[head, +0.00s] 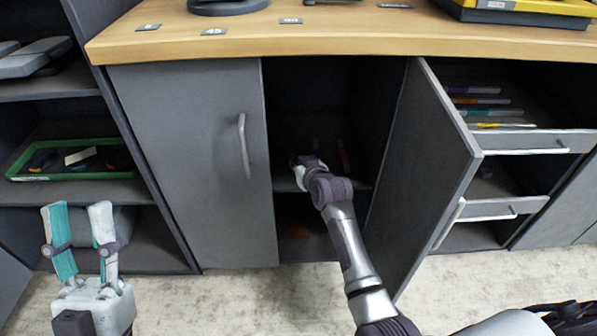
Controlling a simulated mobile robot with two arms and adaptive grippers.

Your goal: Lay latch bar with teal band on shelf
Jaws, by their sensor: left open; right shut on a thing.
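My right gripper (300,168) reaches into the open middle cabinet, just above its inner shelf (284,184). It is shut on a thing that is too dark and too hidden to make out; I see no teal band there. A thin bar with a reddish part (343,155) is dimly visible in the cabinet, right of my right gripper. My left gripper (78,208) is open and empty at the lower left, with its fingers pointing up in front of the left shelves.
The cabinet's right door (425,165) stands open beside my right arm; its left door (190,160) is shut. Open drawers (535,142) with several coloured bars are at the right. A green tray (70,175) is on a left shelf. A wooden counter (340,35) is above.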

